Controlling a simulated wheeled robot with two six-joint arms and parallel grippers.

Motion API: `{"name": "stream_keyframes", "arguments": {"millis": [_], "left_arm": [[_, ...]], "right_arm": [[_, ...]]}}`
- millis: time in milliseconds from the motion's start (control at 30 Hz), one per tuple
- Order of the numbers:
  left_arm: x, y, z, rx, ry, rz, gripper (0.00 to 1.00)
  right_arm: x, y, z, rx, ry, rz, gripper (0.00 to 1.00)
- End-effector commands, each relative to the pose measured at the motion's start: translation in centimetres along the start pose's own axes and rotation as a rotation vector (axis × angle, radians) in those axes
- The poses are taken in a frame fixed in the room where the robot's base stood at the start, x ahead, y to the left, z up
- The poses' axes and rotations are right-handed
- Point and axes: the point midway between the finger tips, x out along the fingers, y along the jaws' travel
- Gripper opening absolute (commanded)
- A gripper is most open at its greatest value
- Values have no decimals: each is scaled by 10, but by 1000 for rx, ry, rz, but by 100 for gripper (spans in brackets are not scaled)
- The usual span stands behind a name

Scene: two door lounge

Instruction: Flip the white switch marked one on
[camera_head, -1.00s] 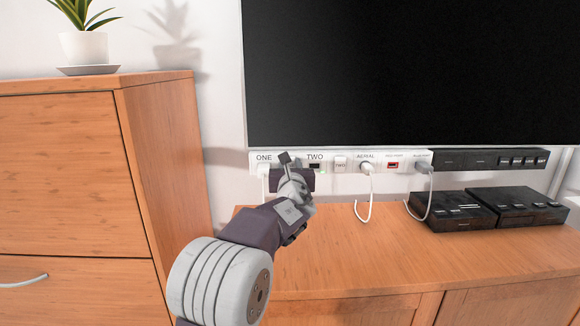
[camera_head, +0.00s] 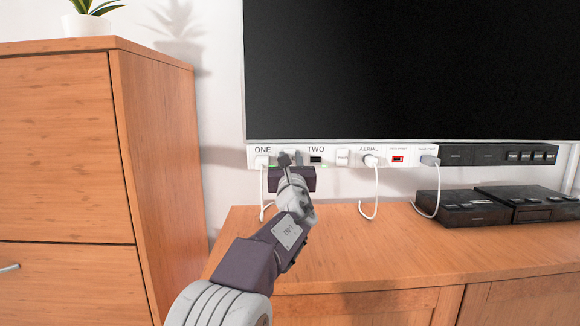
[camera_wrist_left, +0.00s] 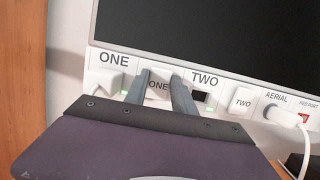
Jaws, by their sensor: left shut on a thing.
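The white switch marked ONE (camera_wrist_left: 158,87) sits on the white socket strip (camera_head: 328,162) below the screen, between the ONE and TWO sockets. My left gripper (camera_head: 286,160) reaches up to the strip from below. In the left wrist view its two dark fingers (camera_wrist_left: 158,80) stand on either side of the switch and are shut on it. In the head view the gripper hides most of the switch. A green light (camera_wrist_left: 124,93) shows beside the left finger. My right gripper is in neither view.
A white plug and cable (camera_head: 263,163) sit in the ONE socket. The switch marked TWO (camera_head: 342,158) and the aerial plug (camera_head: 371,161) are further right. Black boxes (camera_head: 462,208) stand on the wooden cabinet (camera_head: 340,255). A tall wooden drawer unit (camera_head: 155,170) stands at left.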

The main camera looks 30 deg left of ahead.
Motion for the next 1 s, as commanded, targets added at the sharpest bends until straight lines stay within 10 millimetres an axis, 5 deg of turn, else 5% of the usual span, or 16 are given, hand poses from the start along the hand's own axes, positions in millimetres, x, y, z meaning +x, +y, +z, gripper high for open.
{"name": "stream_keyframes", "arguments": {"millis": [100,133,200,567,1000], "left_arm": [[0,0,0,0,1,-1,0],[0,0,0,0,1,0,36],[0,0,0,0,1,0,53],[-4,0,0,0,1,0,53],[-79,-1,1,0,1,-3,53]], "right_arm": [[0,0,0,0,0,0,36],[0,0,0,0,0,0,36],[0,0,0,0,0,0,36],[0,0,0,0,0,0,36],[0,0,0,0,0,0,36]]}}
